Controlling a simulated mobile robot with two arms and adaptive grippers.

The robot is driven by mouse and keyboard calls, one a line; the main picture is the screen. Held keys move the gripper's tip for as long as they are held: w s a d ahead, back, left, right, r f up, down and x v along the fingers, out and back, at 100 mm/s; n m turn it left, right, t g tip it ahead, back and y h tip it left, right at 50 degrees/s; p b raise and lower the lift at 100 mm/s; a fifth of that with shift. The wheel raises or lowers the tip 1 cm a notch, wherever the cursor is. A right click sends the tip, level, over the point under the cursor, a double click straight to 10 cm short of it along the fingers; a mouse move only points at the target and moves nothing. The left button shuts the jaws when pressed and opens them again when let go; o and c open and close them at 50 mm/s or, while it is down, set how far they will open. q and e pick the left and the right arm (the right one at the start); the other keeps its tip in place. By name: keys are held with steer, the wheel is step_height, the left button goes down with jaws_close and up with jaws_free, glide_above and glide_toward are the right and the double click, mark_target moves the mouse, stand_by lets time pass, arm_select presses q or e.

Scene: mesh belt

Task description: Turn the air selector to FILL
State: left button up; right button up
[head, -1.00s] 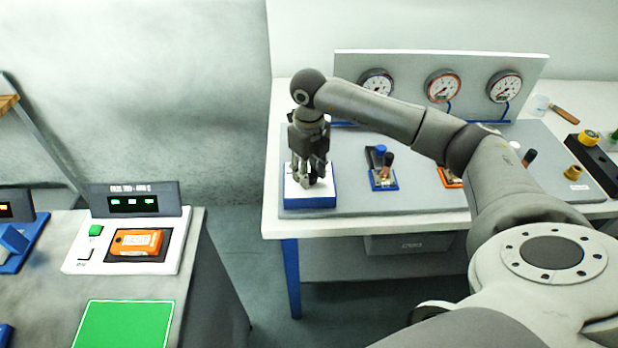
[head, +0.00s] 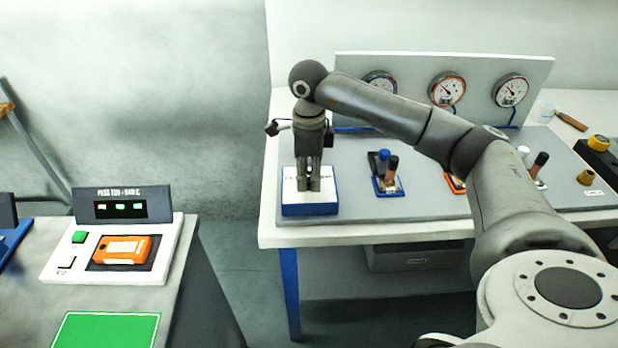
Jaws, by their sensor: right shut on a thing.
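The air selector appears to be the blue box with a white top (head: 310,209) at the left front of the grey panel on the bench. My right gripper (head: 309,188) points straight down over its white top. Its fingers are close together, shut on the selector's knob, which they hide almost wholly. The FILL marking and the knob's pointer cannot be made out. My left gripper is not in view.
Valves with blue (head: 386,180) and orange bases stand to the right on the panel. Gauges (head: 446,89) stand behind, partly covered by my right arm. A separate table at left holds an orange device (head: 122,250) and a green mat (head: 106,331).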

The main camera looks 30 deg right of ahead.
mark_target(309, 176)
steer(key=shift+r+n, duration=0.1)
steer(key=shift+n, duration=0.3)
steer(key=o, duration=1)
steer(key=shift+o, duration=0.2)
step_height(309, 176, up, 12)
stand_by(0.5)
